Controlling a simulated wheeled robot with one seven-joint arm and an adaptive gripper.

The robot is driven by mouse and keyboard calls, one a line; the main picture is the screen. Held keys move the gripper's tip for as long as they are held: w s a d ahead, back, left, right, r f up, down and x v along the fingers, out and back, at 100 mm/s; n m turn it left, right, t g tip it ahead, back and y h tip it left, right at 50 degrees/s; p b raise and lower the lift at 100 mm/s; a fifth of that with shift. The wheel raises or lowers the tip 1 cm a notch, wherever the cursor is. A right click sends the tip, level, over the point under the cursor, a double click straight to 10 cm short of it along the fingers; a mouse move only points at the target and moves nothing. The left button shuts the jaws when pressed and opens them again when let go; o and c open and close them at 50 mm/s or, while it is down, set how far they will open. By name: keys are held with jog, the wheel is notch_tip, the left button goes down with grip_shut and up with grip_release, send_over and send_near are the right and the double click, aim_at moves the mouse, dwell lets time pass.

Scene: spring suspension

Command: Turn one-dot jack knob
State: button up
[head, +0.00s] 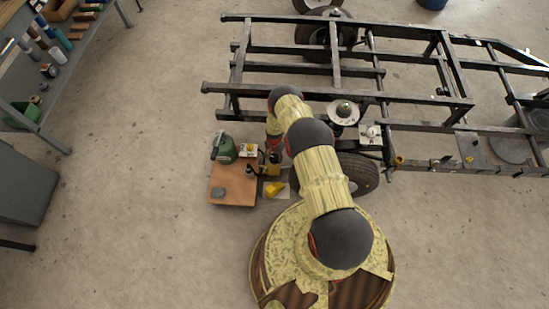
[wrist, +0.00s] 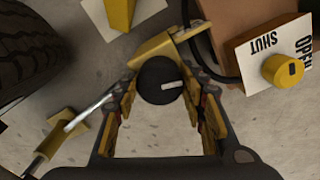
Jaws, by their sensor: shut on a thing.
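A dark round knob (wrist: 153,84) with a single pale mark on its face shows in the middle of the wrist view. It sits at the end of a yellow jack part (wrist: 165,47). My gripper (wrist: 162,90) has a finger on each side of the knob and is shut on it. The pale mark points to the right in this view. In the head view my gripper (head: 273,164) is low beside the wheel, and I cannot make out the knob there.
A yellow knob (wrist: 282,69) on a white plate marked OPEN and SHUT is at the right, near a black hose. A tyre (wrist: 38,45) and a metal rod (wrist: 92,113) are at the left. A brown board (head: 232,190) carries a green device (head: 224,149). A vehicle frame (head: 300,98) stands beyond.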

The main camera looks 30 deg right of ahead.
aim_at(274, 157)
jog(key=n, duration=0.5)
jog(key=shift+n, duration=0.3)
jog(key=n, duration=1)
jog(key=shift+a+n, duration=0.1)
jog(key=shift+n, duration=2.5)
jog(key=o, duration=1.2)
jog(key=shift+c, duration=0.2)
jog(key=shift+r, duration=0.15)
notch_tip(274, 157, up, 12)
